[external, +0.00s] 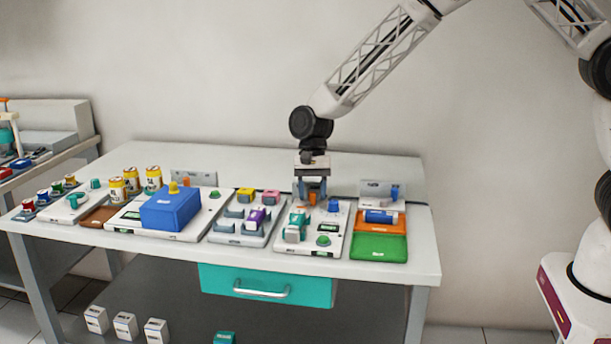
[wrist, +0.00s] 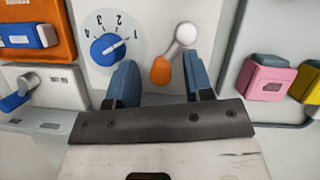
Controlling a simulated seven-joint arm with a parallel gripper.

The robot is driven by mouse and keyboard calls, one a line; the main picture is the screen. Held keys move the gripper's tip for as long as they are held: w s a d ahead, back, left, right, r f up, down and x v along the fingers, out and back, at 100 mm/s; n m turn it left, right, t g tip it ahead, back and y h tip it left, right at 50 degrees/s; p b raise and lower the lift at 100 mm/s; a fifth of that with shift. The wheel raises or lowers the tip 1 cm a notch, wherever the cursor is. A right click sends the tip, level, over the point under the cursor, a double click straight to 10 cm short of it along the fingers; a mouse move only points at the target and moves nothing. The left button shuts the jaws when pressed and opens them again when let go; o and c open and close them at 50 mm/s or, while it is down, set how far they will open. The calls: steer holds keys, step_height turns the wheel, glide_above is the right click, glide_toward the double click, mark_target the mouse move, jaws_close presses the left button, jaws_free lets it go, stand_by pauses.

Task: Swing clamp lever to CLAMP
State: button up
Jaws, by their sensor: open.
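The clamp lever (wrist: 162,69) shows in the wrist view as an orange grip on a short grey arm. The arm runs up and right to a round white end (wrist: 186,34) on a white panel (wrist: 146,12). My gripper (wrist: 159,62) is open, its two blue fingers on either side of the orange grip. A gap shows on each side of the grip, and I see no clear contact. In the external view my gripper (external: 312,196) points down over the back of the white panel unit (external: 343,222), where it mostly hides the lever. No CLAMP marking is readable.
A blue numbered dial (wrist: 106,49) is close left of the fingers in the wrist view. Pink (wrist: 270,80) and yellow blocks sit right. In the external view a teal part (external: 296,226) and green button (external: 323,240) are on the unit's front, and a blue box (external: 170,208) stands left.

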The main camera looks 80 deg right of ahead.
steer(key=v, duration=0.7)
steer(key=shift+r, duration=0.15)
steer(key=shift+d, duration=0.1)
stand_by(0.3)
steer(key=s+a+r+n+t+h, duration=0.1)
steer(key=s+a+r+n, duration=0.3)
steer(key=s+r, duration=0.7)
steer(key=s+a+r+n+h, duration=0.1)
steer(key=s+a+r+n, duration=0.25)
steer(key=s+r, duration=0.7)
steer(key=s+a+n+t+h, duration=0.2)
steer(key=s+n, duration=0.6)
steer(key=s, duration=2.1)
steer(key=shift+s+f+t+h, duration=0.3)
steer(key=shift+s+f, duration=0.1)
